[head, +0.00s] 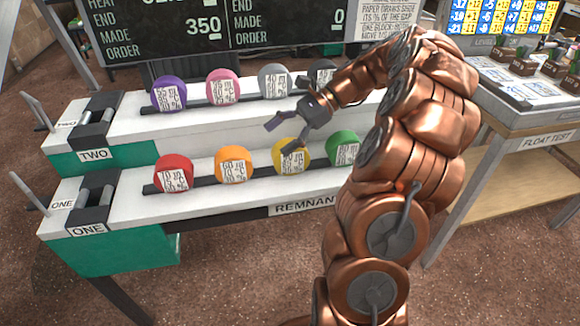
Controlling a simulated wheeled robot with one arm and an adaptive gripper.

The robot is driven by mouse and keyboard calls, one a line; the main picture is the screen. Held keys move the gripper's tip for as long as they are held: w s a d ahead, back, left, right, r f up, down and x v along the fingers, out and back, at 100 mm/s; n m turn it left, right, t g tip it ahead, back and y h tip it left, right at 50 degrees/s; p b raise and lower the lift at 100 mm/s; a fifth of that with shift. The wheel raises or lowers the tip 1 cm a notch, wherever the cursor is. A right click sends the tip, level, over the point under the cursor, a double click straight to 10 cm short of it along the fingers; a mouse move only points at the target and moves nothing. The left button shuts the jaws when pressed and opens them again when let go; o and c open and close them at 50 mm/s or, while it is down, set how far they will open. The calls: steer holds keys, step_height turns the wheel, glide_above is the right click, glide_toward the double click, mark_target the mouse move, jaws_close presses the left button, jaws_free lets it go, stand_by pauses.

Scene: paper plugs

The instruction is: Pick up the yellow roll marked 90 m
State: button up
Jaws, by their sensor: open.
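The yellow roll (289,157) stands on the dark rail of the lower shelf, between the orange roll (234,164) and the green roll (343,149). A printed white label covers much of its face; the print is too small for me to read a length. My gripper (279,134) is open and empty, just above and in front of the yellow roll in the picture. One fingertip overlaps the roll's upper edge. I cannot tell whether it touches.
A red roll (174,173) stands left of the orange one. Purple (169,94), pink (222,87), grey (274,82) and dark (322,73) rolls line the upper shelf. Black devices (94,199) stand at the left. A table marked FLOAT TEST (545,141) is at the right.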

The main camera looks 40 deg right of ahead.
mark_target(290, 157)
steer(key=d+f+m+t+b, duration=0.2)
steer(key=d+f+m+t, duration=0.15)
steer(key=d, duration=0.55)
steer(key=shift+g, duration=0.45)
steer(key=shift+w+d+f+b+x, duration=0.1)
steer(key=shift+w+x, duration=0.05)
steer(key=shift+x, duration=1.2)
steer(key=shift+w+d+f+b+x, duration=0.1)
steer(key=shift+w+x, duration=0.1)
steer(key=shift+x, duration=1.15)
steer(key=shift+w+d+b+x, duration=0.1)
steer(key=shift+w+x, duration=0.05)
steer(key=shift+x, duration=1.2)
steer(key=c, duration=1.3)
